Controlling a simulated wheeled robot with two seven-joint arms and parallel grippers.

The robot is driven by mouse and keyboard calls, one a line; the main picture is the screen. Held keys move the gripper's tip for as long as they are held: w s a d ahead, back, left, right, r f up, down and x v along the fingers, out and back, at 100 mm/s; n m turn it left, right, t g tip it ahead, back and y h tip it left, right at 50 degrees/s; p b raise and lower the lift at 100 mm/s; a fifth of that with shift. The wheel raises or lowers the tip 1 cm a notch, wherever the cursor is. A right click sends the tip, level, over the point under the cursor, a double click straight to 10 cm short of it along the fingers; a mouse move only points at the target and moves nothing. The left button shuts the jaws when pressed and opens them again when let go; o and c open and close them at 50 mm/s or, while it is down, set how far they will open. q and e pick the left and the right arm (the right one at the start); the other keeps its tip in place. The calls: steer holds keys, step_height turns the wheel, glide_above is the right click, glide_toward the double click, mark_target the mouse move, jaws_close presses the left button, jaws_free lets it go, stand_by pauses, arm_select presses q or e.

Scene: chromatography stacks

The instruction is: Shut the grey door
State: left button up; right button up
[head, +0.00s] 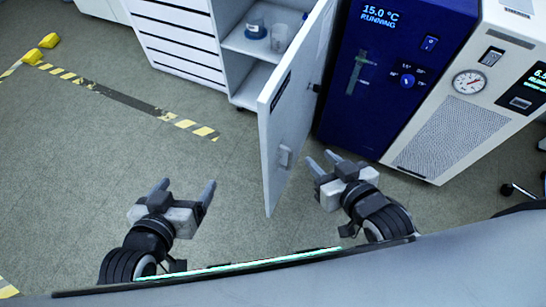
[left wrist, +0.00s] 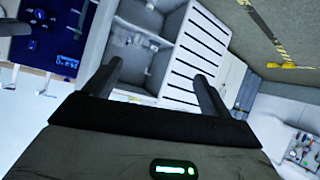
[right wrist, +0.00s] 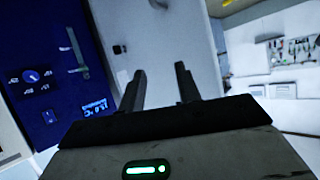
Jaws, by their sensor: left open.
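The grey door (head: 289,125) stands open in the head view, swung out from the cabinet toward me. A small handle (head: 285,156) is on its right-hand face, near the free edge. My right gripper (head: 322,158) is open and empty, to the right of the door, apart from the handle. In the right wrist view a pale panel, probably the door (right wrist: 160,45), lies beyond its open fingers (right wrist: 161,85). My left gripper (head: 184,187) is open and empty, left of the door over the floor. The left wrist view shows its spread fingers (left wrist: 158,80) facing the cabinet (left wrist: 130,62).
The open cabinet (head: 243,75) holds a blue-based vessel (head: 255,29) and a clear beaker (head: 279,37). A blue unit (head: 345,110) and a white unit with a gauge (head: 440,130) stand close right of the door. The floor to the left is free, with striped tape (head: 115,97).

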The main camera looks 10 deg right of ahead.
steer(key=w+d+f+n+t+y+b, duration=0.1)
steer(key=w+d+f+n+y+b, duration=0.15)
steer(key=f+b, duration=0.3)
steer(key=w+d+f+n+t+y+b, duration=0.2)
steer(key=w+f+y+b, duration=0.15)
steer(key=f+b, duration=0.2)
steer(key=s+d+f+n+g+y+b, duration=0.2)
steer(key=d+f+n+g+y+b, duration=0.45)
steer(key=g+b, duration=0.3)
steer(key=w+r+b+x, duration=0.1)
steer(key=r+b+x, duration=0.1)
steer(key=x, duration=1.2)
steer(key=shift+w+a+t+b, duration=0.25)
steer(key=shift+t+b, duration=0.2)
steer(key=shift+b, duration=0.25)
arm_select(q)
steer(key=w+d+f+t+h, duration=0.2)
steer(key=d+f, duration=0.4)
steer(key=f, duration=0.3)
steer(key=t+h, duration=0.1)
steer(key=h, duration=0.1)
steer(key=shift+n+h, duration=0.4)
arm_select(e)
steer(key=shift+r+y, duration=0.1)
steer(key=shift+y, duration=0.15)
jaws_close()
